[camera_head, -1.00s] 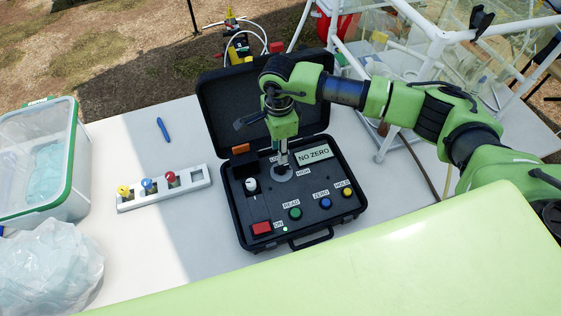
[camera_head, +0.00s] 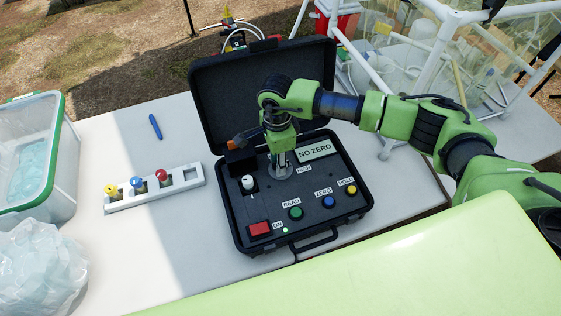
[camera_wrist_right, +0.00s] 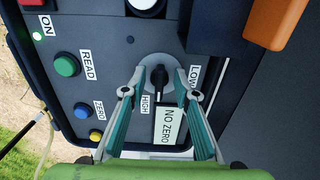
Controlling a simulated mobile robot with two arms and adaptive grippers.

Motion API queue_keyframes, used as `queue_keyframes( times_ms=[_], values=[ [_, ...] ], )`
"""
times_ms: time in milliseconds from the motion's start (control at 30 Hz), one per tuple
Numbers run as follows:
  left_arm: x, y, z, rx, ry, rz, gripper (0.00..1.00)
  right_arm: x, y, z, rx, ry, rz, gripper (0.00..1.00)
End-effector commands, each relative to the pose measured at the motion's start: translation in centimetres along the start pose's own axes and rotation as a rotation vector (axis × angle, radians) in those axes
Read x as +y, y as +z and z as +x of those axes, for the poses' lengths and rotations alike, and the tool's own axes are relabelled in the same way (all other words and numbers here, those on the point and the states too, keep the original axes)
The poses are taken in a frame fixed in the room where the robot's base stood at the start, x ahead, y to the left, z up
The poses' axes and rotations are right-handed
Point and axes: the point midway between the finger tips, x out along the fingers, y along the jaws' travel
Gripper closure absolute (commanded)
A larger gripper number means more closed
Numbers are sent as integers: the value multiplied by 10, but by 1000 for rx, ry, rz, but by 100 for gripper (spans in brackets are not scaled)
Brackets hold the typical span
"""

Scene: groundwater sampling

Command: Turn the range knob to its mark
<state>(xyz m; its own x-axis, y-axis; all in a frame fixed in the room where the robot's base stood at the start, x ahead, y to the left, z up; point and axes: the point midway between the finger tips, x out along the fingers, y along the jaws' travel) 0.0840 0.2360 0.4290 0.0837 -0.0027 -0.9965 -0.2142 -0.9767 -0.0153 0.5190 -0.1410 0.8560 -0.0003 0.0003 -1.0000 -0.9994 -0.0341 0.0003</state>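The range knob (camera_wrist_right: 159,77) is small and black on a round grey plate, between the HIGH label (camera_wrist_right: 145,106) and the LOW label (camera_wrist_right: 194,77) in the right wrist view. My right gripper (camera_wrist_right: 161,76) points down at the panel, its fingers on either side of the knob with narrow gaps showing. In the head view the right gripper (camera_head: 279,167) hides the knob and part of its plate. Which label the knob points to is hard to tell. My left gripper is not in view.
The open black meter case (camera_head: 240,226) has a NO ZERO display (camera_head: 314,150), a white-topped knob (camera_head: 248,183), a red switch (camera_head: 259,229) and several coloured buttons.

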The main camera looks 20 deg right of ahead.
Motion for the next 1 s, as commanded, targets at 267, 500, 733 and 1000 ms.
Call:
queue_keyframes(
  times_ms=[267, 500, 733, 1000],
  values=[
    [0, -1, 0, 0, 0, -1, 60, 0, 0, 0, 0, 0, 0, 100],
    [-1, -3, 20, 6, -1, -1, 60, 0, -1, 5, 2, -3, -141, 100],
    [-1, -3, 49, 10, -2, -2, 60, 1, -4, 6, 3, -4, -434, 100],
    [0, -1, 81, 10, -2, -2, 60, 2, -6, 6, 5, -4, -768, 100]
  ],
)
